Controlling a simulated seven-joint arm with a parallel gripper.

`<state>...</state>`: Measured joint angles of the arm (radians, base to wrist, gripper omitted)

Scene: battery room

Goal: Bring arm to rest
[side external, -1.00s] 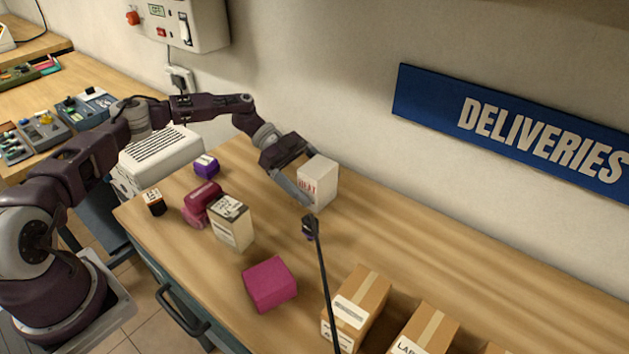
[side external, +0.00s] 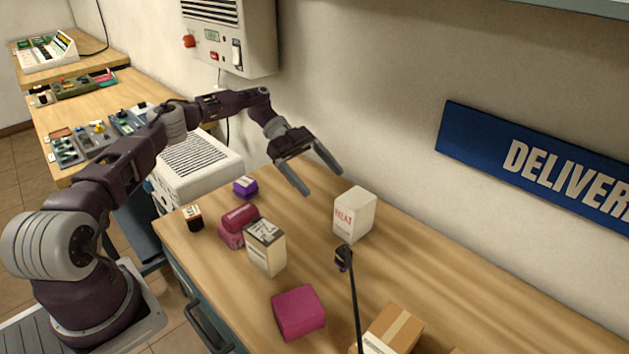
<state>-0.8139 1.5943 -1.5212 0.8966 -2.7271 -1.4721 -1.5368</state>
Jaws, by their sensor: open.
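My gripper (side external: 318,180) is open and empty, with its two grey fingers spread and pointing down to the right. It hangs above the wooden workbench (side external: 440,275), up and to the left of a white box with red lettering (side external: 354,214). The gripper is apart from that box, which stands upright on the bench. My arm reaches out from its base at the lower left, over the back part of the bench. Nothing hides the fingers.
Below the gripper stand a cream box (side external: 265,248), a maroon object (side external: 237,224), a purple block (side external: 245,187) and a small dark battery (side external: 193,218). A magenta block (side external: 299,312), a thin black stalk (side external: 353,295) and a cardboard box (side external: 393,328) are nearer. The right bench is clear.

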